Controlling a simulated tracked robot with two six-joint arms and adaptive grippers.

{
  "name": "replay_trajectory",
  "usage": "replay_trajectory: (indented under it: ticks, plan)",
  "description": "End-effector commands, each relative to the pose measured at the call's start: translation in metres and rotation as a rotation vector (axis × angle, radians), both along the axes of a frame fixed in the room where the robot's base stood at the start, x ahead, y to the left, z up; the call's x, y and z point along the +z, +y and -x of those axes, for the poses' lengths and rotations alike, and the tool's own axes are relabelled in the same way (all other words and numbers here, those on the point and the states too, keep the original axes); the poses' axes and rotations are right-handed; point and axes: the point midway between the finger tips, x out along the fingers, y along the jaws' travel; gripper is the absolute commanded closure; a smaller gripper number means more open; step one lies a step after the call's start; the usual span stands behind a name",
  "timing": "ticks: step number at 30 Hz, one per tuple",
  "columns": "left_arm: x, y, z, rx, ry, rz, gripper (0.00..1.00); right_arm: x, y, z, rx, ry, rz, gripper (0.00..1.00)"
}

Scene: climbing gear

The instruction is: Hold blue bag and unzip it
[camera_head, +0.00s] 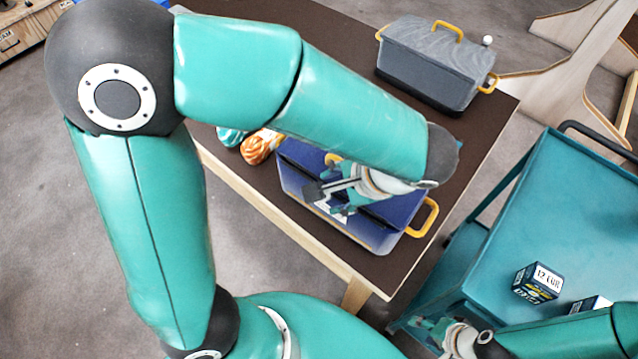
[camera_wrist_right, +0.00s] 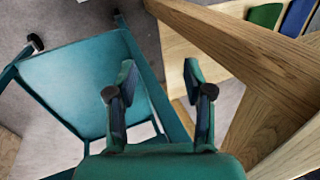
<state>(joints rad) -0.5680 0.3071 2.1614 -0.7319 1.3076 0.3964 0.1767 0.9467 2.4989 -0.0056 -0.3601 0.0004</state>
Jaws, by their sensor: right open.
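The blue bag (camera_head: 380,237) lies on the dark table, with a yellow handle at its right end. My left forearm and gripper hide much of its top, and I cannot make out the zip. My left gripper (camera_head: 328,190) is over the bag; whether its fingers touch it or are closed is unclear. My right gripper (camera_head: 432,328) is low at the bottom right, beside the teal cart and away from the bag. In the right wrist view the right gripper (camera_wrist_right: 152,92) is open, with nothing between its fingers.
A grey bag (camera_head: 425,68) with yellow handles stands at the table's (camera_head: 335,40) far end. Orange (camera_head: 258,148) and teal (camera_head: 232,135) items lie left of the blue bag. The teal cart (camera_head: 560,210) carries small boxes (camera_head: 537,283). A wooden leg (camera_wrist_right: 262,75) is close to my right gripper.

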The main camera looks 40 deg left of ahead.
Motion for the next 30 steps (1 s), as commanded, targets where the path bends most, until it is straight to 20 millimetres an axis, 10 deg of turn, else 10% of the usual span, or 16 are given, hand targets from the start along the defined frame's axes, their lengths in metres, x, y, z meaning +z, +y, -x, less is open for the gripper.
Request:
replay_trajectory:
  ticks: [18, 27, 30]
  plan:
    - [-0.027, 0.015, 0.000, -0.001, 0.000, 0.000, 0.47, -0.001, 0.000, 0.000, 0.000, 0.000, 0.000, 0.48]
    - [-0.027, 0.015, 0.000, -0.001, 0.000, 0.000, 0.97, -0.001, 0.000, 0.000, 0.000, 0.000, 0.000, 0.48]
    - [-0.027, 0.015, 0.000, 0.000, 0.000, 0.000, 1.00, -0.001, 0.000, 0.000, 0.000, 0.000, 0.000, 0.53]
